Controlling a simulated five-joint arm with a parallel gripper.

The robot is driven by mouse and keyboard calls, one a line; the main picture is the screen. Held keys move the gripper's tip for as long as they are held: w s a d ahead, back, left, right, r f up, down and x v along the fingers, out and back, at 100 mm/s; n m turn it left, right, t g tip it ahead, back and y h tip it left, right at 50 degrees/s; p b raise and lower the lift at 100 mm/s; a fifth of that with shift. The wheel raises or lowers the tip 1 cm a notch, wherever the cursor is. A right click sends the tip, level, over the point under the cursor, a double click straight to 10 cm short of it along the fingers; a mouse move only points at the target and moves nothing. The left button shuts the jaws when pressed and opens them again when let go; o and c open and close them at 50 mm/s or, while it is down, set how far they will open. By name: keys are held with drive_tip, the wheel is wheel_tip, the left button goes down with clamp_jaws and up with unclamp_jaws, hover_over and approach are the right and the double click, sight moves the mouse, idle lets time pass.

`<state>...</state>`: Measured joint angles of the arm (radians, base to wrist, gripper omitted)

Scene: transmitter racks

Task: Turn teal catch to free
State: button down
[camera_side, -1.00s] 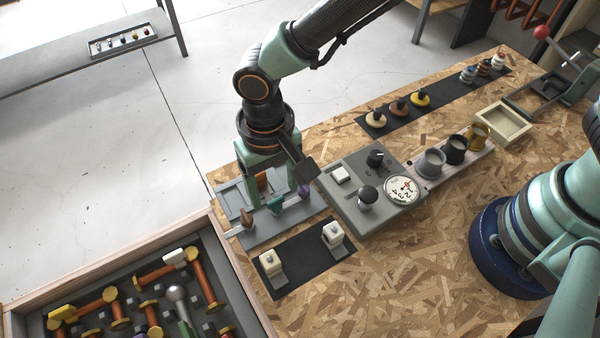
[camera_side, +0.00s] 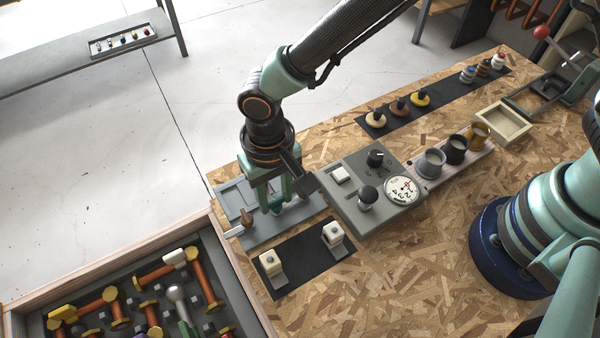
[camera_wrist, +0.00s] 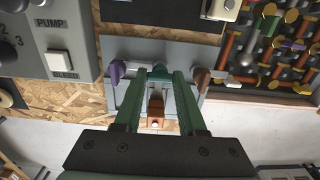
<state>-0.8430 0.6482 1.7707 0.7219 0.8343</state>
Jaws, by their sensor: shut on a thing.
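The teal catch (camera_wrist: 160,73) sits on the grey catch plate (camera_wrist: 120,48), between a purple catch (camera_wrist: 116,71) and a brown catch (camera_wrist: 201,78). My gripper (camera_wrist: 161,76) is shut on the teal catch, with one finger on each side of it. In the side view my gripper (camera_side: 272,206) is low over the plate, and its fingers cover most of the teal catch. The brown catch (camera_side: 247,218) shows to the left of the fingers there. The purple catch is hidden behind my gripper in the side view. An orange-brown block (camera_wrist: 156,108) shows between my fingers.
A grey pump panel (camera_side: 345,205) with knobs, a white button and a dial stands close on the right. Two cream blocks (camera_side: 332,235) sit on a dark mat in front. A wooden crate of tools (camera_side: 225,250) is at the left.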

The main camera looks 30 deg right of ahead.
drive_tip(key=shift+n, duration=0.3)
drive_tip(key=n, duration=0.3)
drive_tip(key=shift+n, duration=0.4)
drive_tip(key=n, duration=0.4)
drive_tip(key=shift+n, duration=0.3)
drive_tip(key=n, duration=0.4)
drive_tip(key=shift+n, duration=2.5)
drive_tip(key=shift+c, duration=2.4)
unclamp_jaws()
